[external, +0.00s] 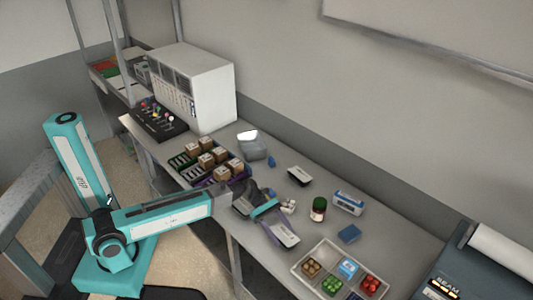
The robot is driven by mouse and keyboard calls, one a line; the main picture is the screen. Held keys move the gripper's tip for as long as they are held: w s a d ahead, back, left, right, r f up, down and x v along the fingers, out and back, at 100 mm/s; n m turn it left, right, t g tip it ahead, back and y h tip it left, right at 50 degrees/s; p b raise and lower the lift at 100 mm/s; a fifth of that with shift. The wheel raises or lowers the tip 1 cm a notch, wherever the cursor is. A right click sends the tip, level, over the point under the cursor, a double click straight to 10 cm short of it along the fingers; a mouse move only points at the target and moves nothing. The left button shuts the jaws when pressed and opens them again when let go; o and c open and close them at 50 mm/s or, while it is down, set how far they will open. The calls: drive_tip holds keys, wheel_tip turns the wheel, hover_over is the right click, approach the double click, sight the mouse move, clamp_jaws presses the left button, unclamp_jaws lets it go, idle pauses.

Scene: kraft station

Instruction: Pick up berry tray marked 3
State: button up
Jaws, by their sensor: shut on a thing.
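My gripper (268,206) is low over the middle of the bench. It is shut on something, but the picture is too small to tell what. A long grey and purple piece (283,232) shows just below it, and a small whitish cluster (288,206) lies close to its right. At the front right, a pale divided tray (297,268) holds brown round pieces (311,267), green ones (331,285), red ones (370,284) and a blue-and-white item (348,268). I cannot read any number 3.
Green and purple racks with brown boxes (221,173) stand left of my gripper. A dark jar (319,208), a white-and-blue box (348,202) and a blue block (349,233) stand to the right. A white cabinet (212,90) and a dark printer-like machine (480,270) flank the bench.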

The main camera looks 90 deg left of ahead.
sight(282, 233)
drive_tip(key=shift+r+b, duration=0.9)
drive_tip(key=shift+r, duration=4.05)
